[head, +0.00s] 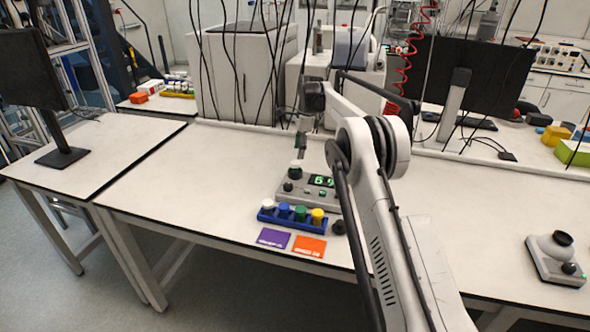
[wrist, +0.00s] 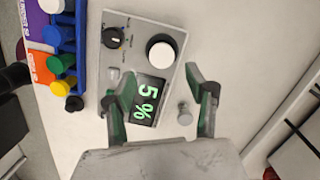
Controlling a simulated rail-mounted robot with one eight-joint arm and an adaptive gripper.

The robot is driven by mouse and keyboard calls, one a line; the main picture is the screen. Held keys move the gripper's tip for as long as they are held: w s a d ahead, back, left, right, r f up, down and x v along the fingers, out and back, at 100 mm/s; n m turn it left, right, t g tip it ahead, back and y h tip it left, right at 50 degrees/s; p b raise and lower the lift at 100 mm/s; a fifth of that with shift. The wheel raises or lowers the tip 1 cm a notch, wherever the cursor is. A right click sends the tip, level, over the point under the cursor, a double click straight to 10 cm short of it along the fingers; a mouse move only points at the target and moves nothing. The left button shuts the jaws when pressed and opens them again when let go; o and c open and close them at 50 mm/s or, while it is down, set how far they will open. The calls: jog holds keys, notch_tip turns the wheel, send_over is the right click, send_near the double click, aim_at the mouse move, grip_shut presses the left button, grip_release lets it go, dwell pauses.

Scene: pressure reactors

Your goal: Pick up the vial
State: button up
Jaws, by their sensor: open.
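My gripper (wrist: 163,78) is open, its two fingers apart with nothing held between them. In the head view my gripper (head: 302,140) hangs above the grey device. That device (wrist: 112,75) has a black knob, a green "5 %" display and a round white-capped piece (wrist: 161,50) with a dark rim, which may be a vial. The white-capped piece also shows in the head view (head: 296,168). A small grey cylinder (wrist: 184,113) shows between the fingers beside the device; I cannot tell if it is a vial. A blue rack (head: 291,219) holds vial-like items with white, blue, green and yellow caps.
A purple card (head: 273,238) and an orange card (head: 309,247) lie in front of the rack. A black round item (head: 338,227) is at its right end. Another grey device (head: 556,260) stands far right. The white tabletop (head: 190,190) is clear at left.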

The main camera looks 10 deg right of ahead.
aim_at(295, 162)
jog(key=shift+w+a+f+p, duration=0.1)
jog(key=shift+a+f+p, duration=0.15)
jog(key=shift+f, duration=0.85)
jog(key=shift+w+a+f+p, duration=0.1)
jog(key=shift+a+f+p, duration=0.15)
jog(key=shift+f, duration=0.85)
jog(key=shift+w+a+f+p, duration=0.15)
jog(key=shift+a+f, duration=0.1)
jog(key=shift+f, duration=0.85)
jog(key=shift+s, duration=0.1)
grip_shut()
